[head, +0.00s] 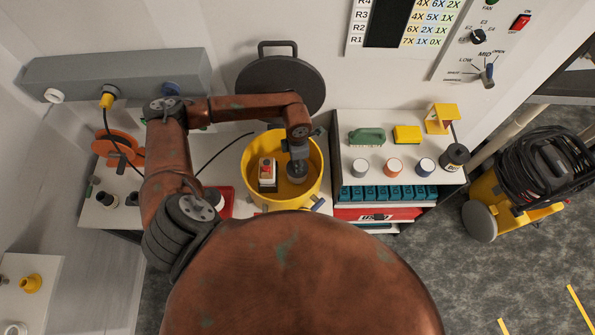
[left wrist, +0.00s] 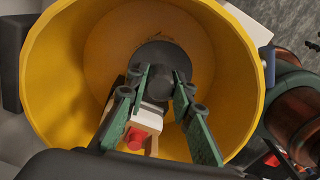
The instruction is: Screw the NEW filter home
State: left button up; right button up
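The yellow drum (head: 252,165) stands open on the bench, and my left arm reaches down into it. A dark grey round part (left wrist: 158,53), which looks like the filter, sits low inside the drum; its grey side also shows in the head view (head: 297,175). My left gripper (left wrist: 164,82) has its green fingers on either side of the dark hub in the middle of that part and appears closed on it. The filter's seating and thread are hidden. A pale box with a red button (head: 267,172) is beside the gripper; it also shows in the left wrist view (left wrist: 136,138). My right gripper is not in view.
A dark round lid (head: 280,87) with a handle leans against the wall behind the drum. Three small round jars or caps (head: 393,167) stand on the right bench beside a yellow block (head: 407,134). The drum wall (left wrist: 235,75) closely surrounds my left gripper.

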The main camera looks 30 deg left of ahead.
pick_arm(q)
jog(key=o, duration=0.5)
jog(key=shift+o, duration=0.2)
jog(key=n+p, duration=0.1)
jog(key=n, duration=0.5)
jog(key=shift+r+p, duration=0.1)
jog(key=shift+p, duration=0.25)
jog(key=n+p, duration=0.1)
jog(key=n, duration=0.3)
jog(key=n+p, duration=0.2)
jog(key=n, duration=0.3)
jog(key=n+p, duration=0.2)
jog(key=n, duration=0.1)
jog(key=shift+r, duration=0.1)
jog(key=n+p, duration=0.4)
jog(key=n, duration=0.4)
jog(key=shift+p, duration=0.3)
jog(key=shift+n+p, duration=0.35)
jog(key=shift+n, duration=0.45)
jog(key=shift+f, duration=0.2)
